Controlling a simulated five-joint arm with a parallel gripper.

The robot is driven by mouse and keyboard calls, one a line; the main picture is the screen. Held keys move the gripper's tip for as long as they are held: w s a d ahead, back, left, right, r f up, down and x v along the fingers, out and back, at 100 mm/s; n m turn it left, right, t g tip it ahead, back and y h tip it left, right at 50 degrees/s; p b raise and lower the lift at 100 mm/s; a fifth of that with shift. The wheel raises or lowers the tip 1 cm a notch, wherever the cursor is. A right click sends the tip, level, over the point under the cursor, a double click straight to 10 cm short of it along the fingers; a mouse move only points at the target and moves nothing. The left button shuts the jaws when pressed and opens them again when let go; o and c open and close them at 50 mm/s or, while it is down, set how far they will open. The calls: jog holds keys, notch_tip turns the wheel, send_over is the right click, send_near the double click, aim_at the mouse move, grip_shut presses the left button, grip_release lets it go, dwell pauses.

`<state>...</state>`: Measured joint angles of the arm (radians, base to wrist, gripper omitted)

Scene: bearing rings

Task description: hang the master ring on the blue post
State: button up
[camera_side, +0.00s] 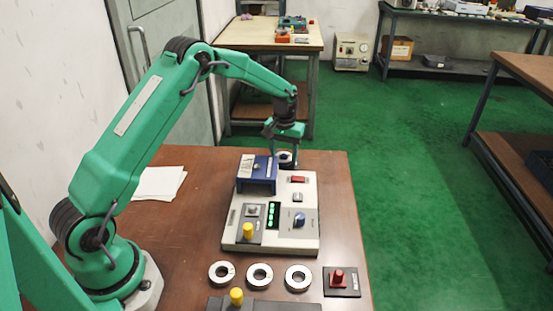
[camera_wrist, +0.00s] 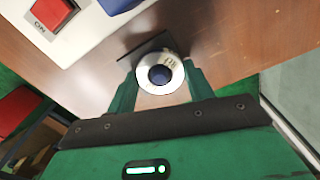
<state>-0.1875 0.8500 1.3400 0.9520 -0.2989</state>
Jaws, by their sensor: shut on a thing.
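My gripper (camera_side: 285,153) is at the far edge of the brown table, behind the control box. It is shut on a silver ring (camera_wrist: 160,58), held flat between the two fingers (camera_wrist: 160,84) and carrying small markings on its face. The ring also shows small in the side view (camera_side: 285,158). The blue post (camera_wrist: 160,75) shows through the ring's hole, roughly centred in the wrist view. Its dark base plate (camera_wrist: 143,48) shows beyond the ring. I cannot tell whether the ring is around the post or above it. The post is not clear in the side view.
The control box (camera_side: 270,238) carries a blue block (camera_side: 256,172), a red switch (camera_side: 298,179) and a yellow knob (camera_side: 248,231). Three silver rings (camera_side: 260,276) lie in a row in front, beside a red post (camera_side: 338,278) on a dark plate. Table room is free at the box's left.

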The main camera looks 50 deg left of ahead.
dwell(0.7)
jog(key=o, duration=1.2)
jog(key=shift+r, duration=3.75)
